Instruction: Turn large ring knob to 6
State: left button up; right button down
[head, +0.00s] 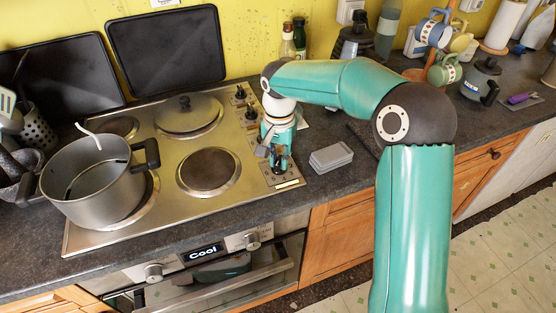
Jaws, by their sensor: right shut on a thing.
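The steel hob (100,236) is set in the dark worktop, with a column of black knobs along its right side. My right gripper (277,161) points down over the front part of this column and is shut on a knob there, taken to be the large ring knob. The gripper hides that knob nearly completely, so its pointer and number cannot be read. Two other knobs, a rear one (240,92) and a middle one (251,112), show behind the gripper. My left gripper is not in view.
A large pot (92,190) stands on the front left ring, and a lidded pan (188,114) on a rear ring. The front right ring (208,171) is bare. A grey box (331,158) lies right of the gripper. Bottles (299,38) stand behind my arm.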

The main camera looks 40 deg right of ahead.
jog(key=m+b, duration=0.1)
jog(key=m, duration=0.4)
jog(key=shift+w+r+m, duration=0.1)
jog(key=shift+w+m, duration=0.05)
jog(key=shift+m, duration=2.25)
jog(key=shift+r, duration=0.1)
jog(key=c, duration=1.2)
grip_release()
jog(key=shift+o, duration=0.6)
jog(key=shift+b, duration=0.3)
